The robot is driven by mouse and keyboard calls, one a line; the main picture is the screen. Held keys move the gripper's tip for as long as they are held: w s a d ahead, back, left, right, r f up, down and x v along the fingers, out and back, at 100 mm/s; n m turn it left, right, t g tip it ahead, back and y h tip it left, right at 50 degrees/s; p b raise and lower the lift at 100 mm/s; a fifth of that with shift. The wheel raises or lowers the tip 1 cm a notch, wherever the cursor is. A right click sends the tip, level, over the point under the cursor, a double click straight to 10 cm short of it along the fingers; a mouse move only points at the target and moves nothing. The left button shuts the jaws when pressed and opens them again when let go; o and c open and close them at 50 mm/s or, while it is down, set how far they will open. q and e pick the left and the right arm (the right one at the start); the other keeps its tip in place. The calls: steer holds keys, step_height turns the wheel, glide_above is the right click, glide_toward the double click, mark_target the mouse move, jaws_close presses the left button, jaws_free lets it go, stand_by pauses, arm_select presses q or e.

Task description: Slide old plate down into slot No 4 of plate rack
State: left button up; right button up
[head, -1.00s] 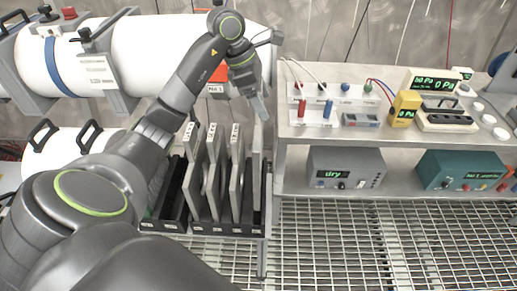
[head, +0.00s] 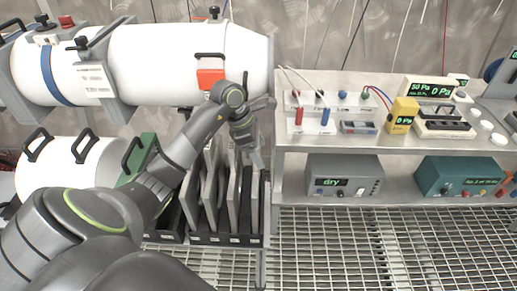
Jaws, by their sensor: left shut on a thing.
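The plate rack (head: 205,240) is a black tray with several grey upright plates, standing left of the steel bench. My left gripper (head: 256,162) points down over the rack's right end and is shut on the top of the rightmost grey plate (head: 254,203), the old plate. This plate stands nearly upright in the rightmost part of the rack, with its lower part down among the rack's walls. Its lower edge is hidden, so I cannot tell whether it touches the slot's bottom. Slot labels are too small to read. My right gripper is not in view.
Other grey plates (head: 211,196) stand close to the left of the held plate. A white cylinder (head: 160,62) runs behind the rack. The steel bench (head: 340,142), with meters and a grey box (head: 345,176), stands close on the right. Grating floor lies clear in front.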

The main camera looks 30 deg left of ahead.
arm_select(q)
steer(key=shift+f, duration=0.25)
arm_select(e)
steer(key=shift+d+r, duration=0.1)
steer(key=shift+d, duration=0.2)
arm_select(q)
steer(key=shift+f+b, duration=0.25)
steer(key=shift+b, duration=0.15)
steer(key=o, duration=1.1)
steer(key=shift+c, duration=0.2)
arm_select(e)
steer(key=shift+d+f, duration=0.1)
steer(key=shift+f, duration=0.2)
arm_select(q)
steer(key=shift+r, duration=0.1)
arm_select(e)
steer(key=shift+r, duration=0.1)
arm_select(q)
steer(key=shift+r+p, duration=0.15)
steer(key=shift+p, duration=0.3)
steer(key=b+v, duration=0.2)
steer(key=v, duration=1)
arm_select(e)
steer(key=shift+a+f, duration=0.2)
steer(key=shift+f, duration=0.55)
